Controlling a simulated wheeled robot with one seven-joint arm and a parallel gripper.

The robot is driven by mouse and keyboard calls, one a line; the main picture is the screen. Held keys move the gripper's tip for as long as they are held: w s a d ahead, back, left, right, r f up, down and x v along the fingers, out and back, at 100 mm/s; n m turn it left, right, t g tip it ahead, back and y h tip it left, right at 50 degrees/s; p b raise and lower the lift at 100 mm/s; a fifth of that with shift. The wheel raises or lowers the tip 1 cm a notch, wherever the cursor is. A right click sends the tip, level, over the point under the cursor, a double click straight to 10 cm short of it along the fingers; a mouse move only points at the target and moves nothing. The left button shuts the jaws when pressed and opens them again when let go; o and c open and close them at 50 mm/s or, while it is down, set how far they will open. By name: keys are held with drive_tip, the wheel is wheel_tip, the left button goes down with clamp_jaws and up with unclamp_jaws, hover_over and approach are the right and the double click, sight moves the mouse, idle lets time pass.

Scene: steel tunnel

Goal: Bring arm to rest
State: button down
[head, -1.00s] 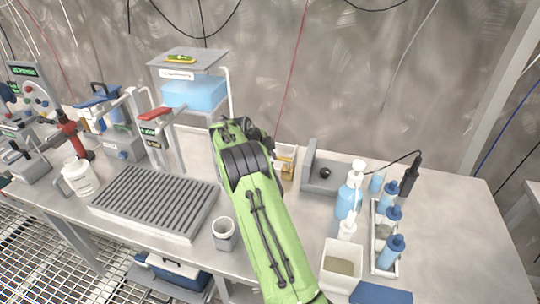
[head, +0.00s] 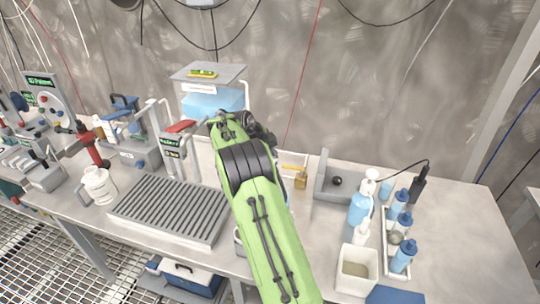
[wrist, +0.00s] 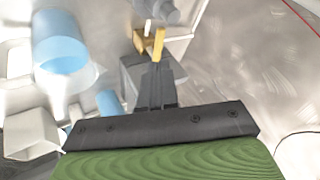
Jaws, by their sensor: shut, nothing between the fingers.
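My green arm (head: 265,225) reaches up over the bench (head: 455,205) in the head view, and my gripper is hidden behind its far end there. In the wrist view my gripper (wrist: 156,72) shows its two dark fingers together, with nothing held between them. A yellow piece (wrist: 158,44) and a grey block (wrist: 132,72) appear just beyond the fingertips; I cannot tell how far off they are.
A ribbed grey tray (head: 170,210) lies left of my arm. A grey stand with a blue tank (head: 212,103) is behind it. Bottles in a rack (head: 402,240), a square cup (head: 356,268) and a grey bracket (head: 345,185) stand to the right. Bare bench lies at far right.

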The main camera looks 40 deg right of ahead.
idle(0.4)
drive_tip(key=s+a+r+n+t+y+p, duration=0.1)
drive_tip(key=s+a+r+n+t+y, duration=0.1)
drive_tip(key=s+a+r+n, duration=0.55)
drive_tip(key=s+a+r+n+t+y, duration=0.1)
drive_tip(key=s+a+r+n+y, duration=0.1)
drive_tip(key=s+a+r+n, duration=0.5)
drive_tip(key=s+a+f+n+t+y, duration=0.1)
drive_tip(key=s+a+f+n+y, duration=0.1)
drive_tip(key=s+a+n, duration=0.8)
drive_tip(key=s+a+y, duration=0.1)
drive_tip(key=s+a, duration=0.5)
drive_tip(key=s, duration=0.2)
drive_tip(key=shift+n+p, duration=0.35)
drive_tip(key=shift+f, duration=0.1)
